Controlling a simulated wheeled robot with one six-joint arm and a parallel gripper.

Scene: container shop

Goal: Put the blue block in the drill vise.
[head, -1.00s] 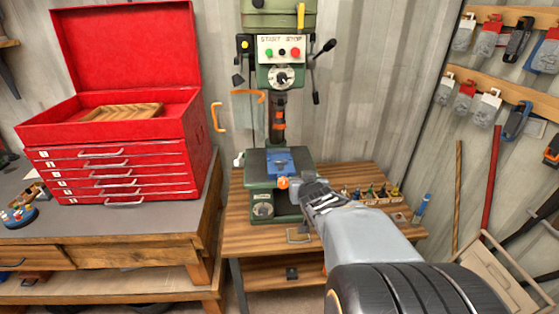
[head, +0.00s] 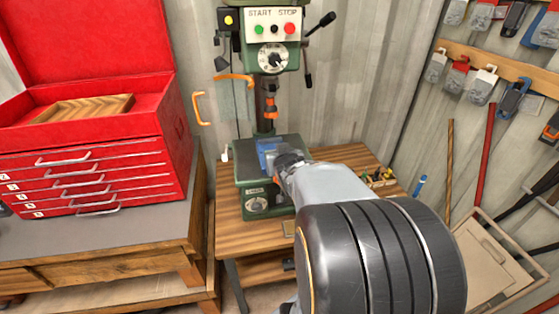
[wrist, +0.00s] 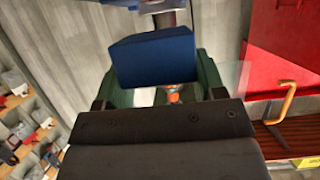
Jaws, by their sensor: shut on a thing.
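The blue block (wrist: 152,58) fills the upper middle of the wrist view, between the fingers of my gripper (wrist: 160,98), which is shut on it. In the head view my gripper (head: 282,162) is at the drill press table, close against the blue drill vise (head: 266,146). The block cannot be told apart from the vise there, and my wrist covers part of the vise. Whether the block touches the vise is not clear.
The green drill press (head: 256,178) stands on a wooden bench (head: 262,236). Its chuck (head: 270,100) hangs above the vise, and an orange-edged clear guard (head: 235,98) is at its left. A red tool chest (head: 90,175) stands left. Tools hang on the right wall.

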